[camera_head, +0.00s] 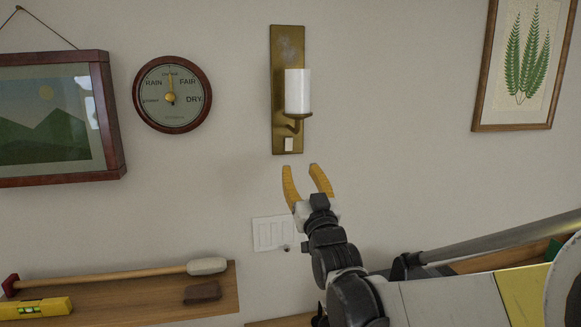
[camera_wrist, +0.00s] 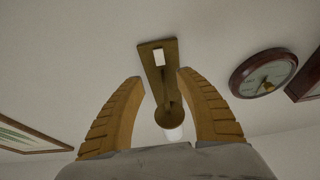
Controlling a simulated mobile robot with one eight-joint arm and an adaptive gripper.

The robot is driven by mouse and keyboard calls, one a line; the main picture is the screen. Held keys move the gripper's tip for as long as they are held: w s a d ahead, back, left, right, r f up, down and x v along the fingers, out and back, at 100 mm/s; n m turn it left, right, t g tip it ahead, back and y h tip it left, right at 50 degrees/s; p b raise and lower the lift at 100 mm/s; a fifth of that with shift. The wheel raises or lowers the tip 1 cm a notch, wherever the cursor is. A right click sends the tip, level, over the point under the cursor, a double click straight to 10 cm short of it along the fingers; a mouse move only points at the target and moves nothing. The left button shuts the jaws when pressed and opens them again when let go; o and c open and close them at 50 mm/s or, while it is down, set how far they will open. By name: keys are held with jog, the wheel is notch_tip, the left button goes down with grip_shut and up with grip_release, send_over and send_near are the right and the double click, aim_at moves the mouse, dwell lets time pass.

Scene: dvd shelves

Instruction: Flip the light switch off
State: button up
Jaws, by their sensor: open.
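A brass wall sconce (camera_head: 286,60) with a white candle-like lamp (camera_head: 297,92) hangs on the wall. A small white switch (camera_head: 288,144) sits at the lower end of its backplate. In the wrist view the switch (camera_wrist: 158,57) shows on the brass plate (camera_wrist: 168,85), just beyond and between the fingertips. My gripper (camera_head: 301,170) is open and empty, with yellow fingers pointing up below the sconce. In the wrist view the gripper (camera_wrist: 160,76) spreads to both sides of the plate. The exact gap between fingertips and switch cannot be told.
A white wall panel (camera_head: 262,234) is partly hidden behind my arm. A wooden shelf (camera_head: 140,305) with a mallet (camera_head: 120,278) and a yellow level (camera_head: 35,309) is lower left. A round barometer (camera_head: 172,95) and framed pictures hang on either side. The wall around the sconce is bare.

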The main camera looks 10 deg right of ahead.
jog(key=s+f+g+b, duration=0.5)
jog(key=s+f, duration=0.5)
jog(key=f, duration=0.4)
jog(key=s+f+g+b, duration=0.5)
jog(key=s+f+b, duration=0.3)
jog(key=f, duration=0.7)
jog(key=s+f+g+b, duration=0.5)
jog(key=s+f, duration=0.7)
jog(key=f, duration=0.3)
jog(key=shift+s+b, duration=0.3)
jog(key=shift+b, duration=0.55)
